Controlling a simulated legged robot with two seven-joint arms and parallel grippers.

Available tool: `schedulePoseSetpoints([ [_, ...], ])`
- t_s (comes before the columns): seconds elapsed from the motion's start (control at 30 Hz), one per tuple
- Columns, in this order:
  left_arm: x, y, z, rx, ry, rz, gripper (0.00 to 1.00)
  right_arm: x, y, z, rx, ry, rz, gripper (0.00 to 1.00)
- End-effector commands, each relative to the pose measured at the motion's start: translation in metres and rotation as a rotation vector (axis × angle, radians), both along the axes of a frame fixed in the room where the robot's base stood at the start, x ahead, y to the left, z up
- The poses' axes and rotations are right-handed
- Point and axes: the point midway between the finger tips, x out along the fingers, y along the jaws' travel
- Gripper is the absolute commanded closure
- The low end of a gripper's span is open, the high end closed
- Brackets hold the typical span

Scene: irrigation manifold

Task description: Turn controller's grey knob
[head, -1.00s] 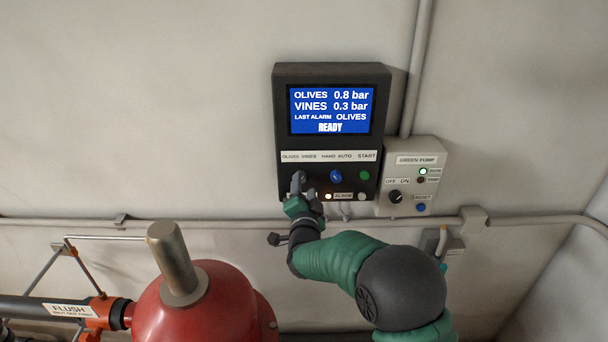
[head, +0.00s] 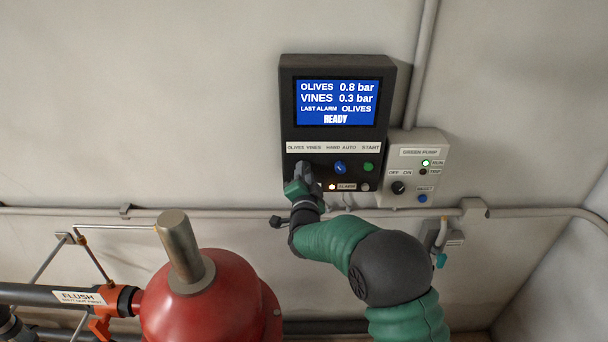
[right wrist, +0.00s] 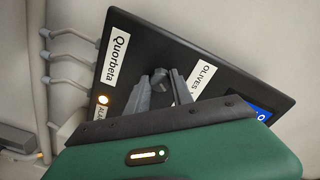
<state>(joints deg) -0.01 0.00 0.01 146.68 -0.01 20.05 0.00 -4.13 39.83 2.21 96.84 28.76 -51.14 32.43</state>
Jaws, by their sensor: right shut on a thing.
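The controller (head: 288,128) is a dark box on the wall with a lit blue screen (head: 337,102) reading OLIVES 0.8 bar, VINES 0.3 bar, LAST ALARM OLIVES, READY. My right gripper (head: 303,171) is at its lower left, just below the OLIVES VINES label (head: 304,147). It is shut on the grey knob there, which my fingers mostly hide in the head view. In the right wrist view, both grey fingers of my gripper (right wrist: 162,80) reach the controller's face (right wrist: 142,50). How far the knob is turned cannot be told. My left gripper is not in view.
A blue knob (head: 340,167) and green START button (head: 368,167) sit right of my gripper; an amber alarm light (head: 332,187) glows below. The green pump box (head: 421,140) is at the right. A red tank (head: 215,300) stands at lower left. Wall pipes run below.

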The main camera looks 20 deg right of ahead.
Motion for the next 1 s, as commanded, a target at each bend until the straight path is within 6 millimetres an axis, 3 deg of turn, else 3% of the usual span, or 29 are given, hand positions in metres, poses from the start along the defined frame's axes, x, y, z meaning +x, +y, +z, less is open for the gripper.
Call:
schedulePoseSetpoints([
  [0.43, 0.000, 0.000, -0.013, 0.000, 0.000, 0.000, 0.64, -0.001, 0.001, -0.005, -0.125, 0.042, 0.002, 1.00],
  [1.0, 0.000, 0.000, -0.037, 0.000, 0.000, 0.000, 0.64, -0.001, 0.002, -0.006, -0.620, 0.187, 0.005, 1.00],
])
